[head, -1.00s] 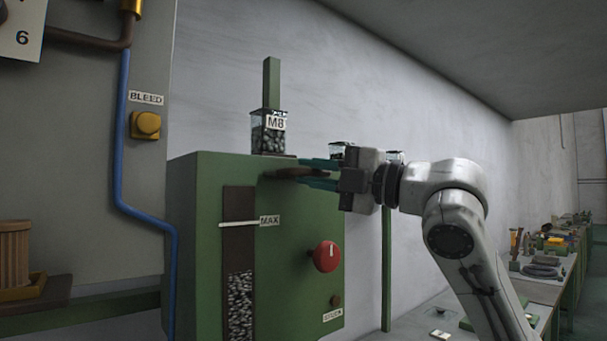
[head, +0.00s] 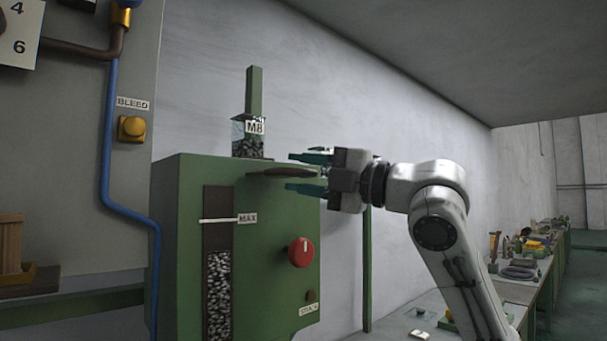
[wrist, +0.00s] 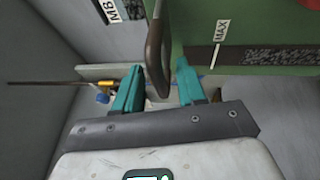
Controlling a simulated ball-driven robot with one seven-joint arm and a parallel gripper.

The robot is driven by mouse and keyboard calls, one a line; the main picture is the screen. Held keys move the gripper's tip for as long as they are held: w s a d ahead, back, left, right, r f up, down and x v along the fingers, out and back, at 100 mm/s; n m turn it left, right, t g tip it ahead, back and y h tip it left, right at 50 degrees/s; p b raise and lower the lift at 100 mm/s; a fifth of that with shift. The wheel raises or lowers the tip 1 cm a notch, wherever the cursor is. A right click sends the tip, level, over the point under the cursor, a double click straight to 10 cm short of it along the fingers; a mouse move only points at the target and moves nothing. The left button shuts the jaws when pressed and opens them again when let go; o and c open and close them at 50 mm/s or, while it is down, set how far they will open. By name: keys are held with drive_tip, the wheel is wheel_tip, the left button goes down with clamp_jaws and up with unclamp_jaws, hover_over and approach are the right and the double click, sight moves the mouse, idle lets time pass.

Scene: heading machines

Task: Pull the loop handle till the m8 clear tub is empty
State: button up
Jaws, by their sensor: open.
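The M8 clear tub (head: 240,133) stands on top of the green machine (head: 170,200); grey parts fill its lower portion, and its label covers part of the front. The brown loop handle (head: 270,173) sticks out near the machine's top edge, below the tub. My gripper (head: 297,172) is open at the handle's right end, with one teal finger above it and one below. In the wrist view the loop handle (wrist: 153,48) reaches between the two spread fingers of my gripper (wrist: 158,80), with gaps visible on both sides.
A level window (head: 218,290) shows grey parts below the MAX line (head: 217,220). A red knob (head: 301,252) sits under the handle. A yellow BLEED button (head: 131,128) and blue pipe (head: 106,130) are at left. A cluttered bench (head: 545,268) stands at right.

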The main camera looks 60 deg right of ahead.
drive_tip(key=shift+s, duration=0.1)
drive_tip(key=s+d+f+b, duration=0.1)
drive_tip(key=s+b, duration=0.2)
drive_tip(key=s, duration=0.7)
drive_tip(key=shift+s+d+f, duration=0.15)
drive_tip(key=shift+s+f, duration=0.05)
drive_tip(key=shift+f, duration=0.15)
idle(0.3)
